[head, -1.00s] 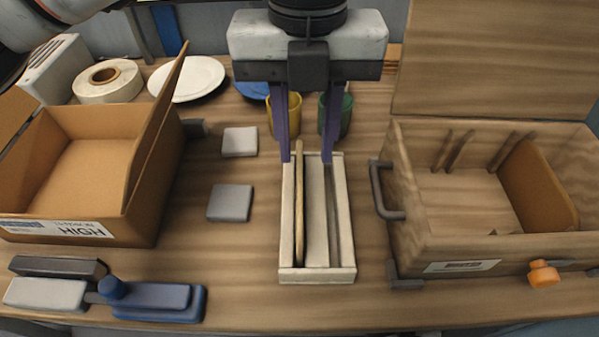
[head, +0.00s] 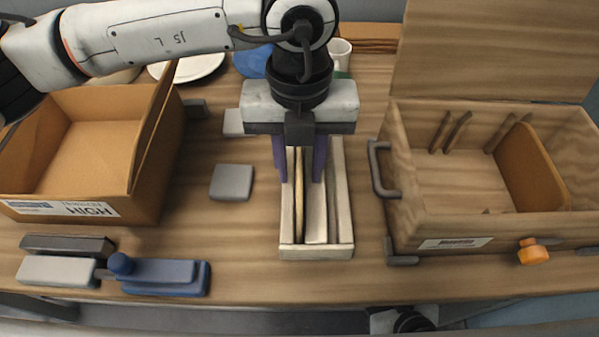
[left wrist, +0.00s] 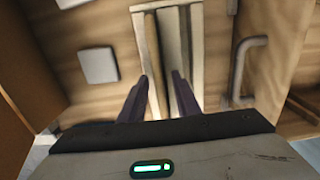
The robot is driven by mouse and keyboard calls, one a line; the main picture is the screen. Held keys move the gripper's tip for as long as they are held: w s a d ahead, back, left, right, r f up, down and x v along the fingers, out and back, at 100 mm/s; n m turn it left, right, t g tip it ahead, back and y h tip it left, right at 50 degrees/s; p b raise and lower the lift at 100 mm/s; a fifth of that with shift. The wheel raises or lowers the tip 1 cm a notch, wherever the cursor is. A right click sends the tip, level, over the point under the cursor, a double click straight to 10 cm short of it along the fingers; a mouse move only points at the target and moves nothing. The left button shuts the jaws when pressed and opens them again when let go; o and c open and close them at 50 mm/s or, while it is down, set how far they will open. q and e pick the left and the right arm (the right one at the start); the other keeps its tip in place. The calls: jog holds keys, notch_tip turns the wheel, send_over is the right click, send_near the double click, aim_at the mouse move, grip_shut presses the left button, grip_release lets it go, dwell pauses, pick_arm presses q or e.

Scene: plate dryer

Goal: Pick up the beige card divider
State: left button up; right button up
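The beige card divider (head: 299,205) stands on edge, lengthwise, in the left part of a narrow pale wooden tray (head: 316,252) in the middle of the table. It also shows in the left wrist view (left wrist: 153,45). A thin greyish strip (head: 332,205) runs along the tray to its right. My left gripper (head: 300,178) points down over the tray's far half. Its two purple fingers are open, with the divider's line between them, and nothing is gripped. I cannot tell how deep the fingertips reach.
An open cardboard box (head: 150,170) stands at left, and an open wooden box (head: 420,215) with a handle (head: 377,170) at right. A grey square block (head: 231,183) lies left of the tray. A blue clamp-like tool (head: 165,278) lies at the front left.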

pick_arm(q)
grip_shut()
jog(key=shift+r, duration=0.15)
jog(key=shift+r, duration=0.35)
notch_tip(320, 180, up, 8)
jog(key=shift+f+b, duration=0.1)
jog(key=shift+b, duration=0.35)
notch_tip(320, 180, up, 9)
jog(key=p, duration=0.4)
jog(key=shift+f, duration=0.1)
